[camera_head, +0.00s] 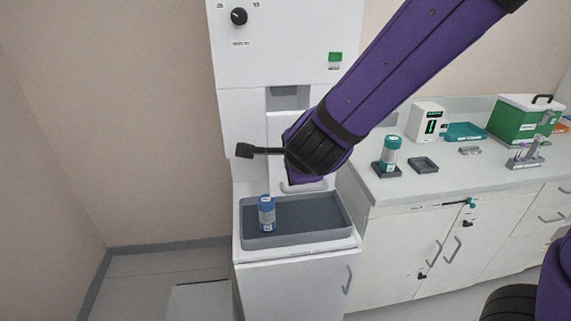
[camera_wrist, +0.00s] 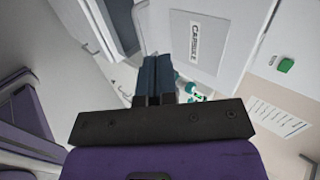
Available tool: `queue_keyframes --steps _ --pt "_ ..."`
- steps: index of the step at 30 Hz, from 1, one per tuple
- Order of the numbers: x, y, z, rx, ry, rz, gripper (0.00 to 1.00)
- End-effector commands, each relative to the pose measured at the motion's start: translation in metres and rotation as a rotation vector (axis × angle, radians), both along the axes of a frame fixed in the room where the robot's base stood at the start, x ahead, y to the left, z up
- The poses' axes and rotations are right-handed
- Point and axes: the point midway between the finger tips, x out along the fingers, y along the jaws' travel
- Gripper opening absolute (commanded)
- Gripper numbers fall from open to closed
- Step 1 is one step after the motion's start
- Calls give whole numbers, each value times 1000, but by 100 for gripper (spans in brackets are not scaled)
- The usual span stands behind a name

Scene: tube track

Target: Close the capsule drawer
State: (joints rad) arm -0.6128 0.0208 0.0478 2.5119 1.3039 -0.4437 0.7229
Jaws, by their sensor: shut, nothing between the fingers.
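In the wrist view, my gripper (camera_wrist: 158,62) has its two dark fingers together with nothing between them. A white panel with a CAPSULE label (camera_wrist: 194,36) lies just beyond and to the right of the fingers. I cannot tell whether they touch it. In the head view, a white panel with a bar handle (camera_head: 304,187) shows below my wrist on the tall white machine (camera_head: 238,65). My arm covers much of this panel, so how far the drawer stands out is unclear. The fingers cannot be made out in the head view.
A grey tray (camera_head: 300,239) below my wrist holds a blue-capped tube (camera_head: 266,214), upright. The counter on the right holds a teal-capped tube (camera_head: 390,153), a small grey holder (camera_head: 423,165) and a green box (camera_head: 515,121). Open floor lies left of the machine.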

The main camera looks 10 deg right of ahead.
Motion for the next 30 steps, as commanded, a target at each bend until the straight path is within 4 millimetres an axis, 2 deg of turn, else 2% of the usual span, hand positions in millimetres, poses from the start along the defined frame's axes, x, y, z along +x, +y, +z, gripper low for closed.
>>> queue_keyframes --steps 5,11,27,30 --pt "0 1 -12 0 6 -65 0" --pt "12 0 -23 -3 7 -69 0" --pt "69 0 -75 -2 6 -67 0" --pt "82 0 -79 0 4 -67 0"
